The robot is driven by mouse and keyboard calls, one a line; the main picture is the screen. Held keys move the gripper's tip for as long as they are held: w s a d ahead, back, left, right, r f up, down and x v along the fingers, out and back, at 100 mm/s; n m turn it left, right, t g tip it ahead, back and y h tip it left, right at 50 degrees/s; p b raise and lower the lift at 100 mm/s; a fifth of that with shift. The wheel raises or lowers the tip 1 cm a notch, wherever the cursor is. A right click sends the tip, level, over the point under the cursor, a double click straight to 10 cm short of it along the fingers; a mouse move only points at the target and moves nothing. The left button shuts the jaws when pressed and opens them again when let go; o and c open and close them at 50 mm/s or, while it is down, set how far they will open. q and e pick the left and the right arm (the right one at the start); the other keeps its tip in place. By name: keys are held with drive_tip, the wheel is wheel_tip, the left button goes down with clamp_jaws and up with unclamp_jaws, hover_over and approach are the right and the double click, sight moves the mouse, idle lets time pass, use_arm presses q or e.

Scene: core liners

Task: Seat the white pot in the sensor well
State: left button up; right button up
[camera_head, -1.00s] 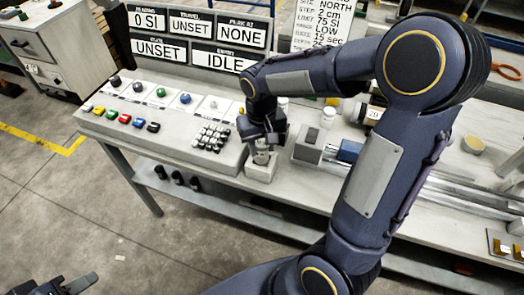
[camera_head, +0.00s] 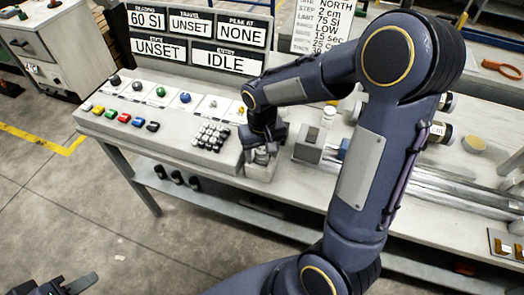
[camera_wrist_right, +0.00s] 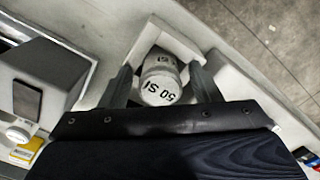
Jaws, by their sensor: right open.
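The white pot (camera_wrist_right: 160,82), marked "50 SI" upside down in the right wrist view, stands in the recess of the pale sensor well block (camera_wrist_right: 163,35). In the head view the pot (camera_head: 262,157) shows only in part under my right gripper (camera_head: 262,148), above the well block (camera_head: 259,174). My right gripper (camera_wrist_right: 163,78) is open, with one finger on each side of the pot. Whether the fingers touch it is unclear. How deep the pot sits is hidden. My left gripper (camera_head: 78,285) is partly in view at the bottom left, empty as far as shown.
The console (camera_head: 150,117) with buttons and a keypad is left of the well. A grey block (camera_head: 309,143) is close on its right. The display panel (camera_head: 203,38) reads 60 SI and IDLE.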

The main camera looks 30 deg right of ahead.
sight(262, 150)
wheel_tip(262, 150, up, 12)
drive_tip(key=p, duration=0.1)
drive_tip(key=s+a+t+y, duration=0.2)
drive_tip(key=s, duration=0.6)
drive_tip(key=s+a+t+y, duration=0.1)
drive_tip(key=s+a+t, duration=0.1)
drive_tip(key=s, duration=0.6)
drive_tip(key=shift+s+n+t+y, duration=0.3)
drive_tip(key=shift+s+t+y, duration=0.1)
drive_tip(key=shift+t, duration=0.4)
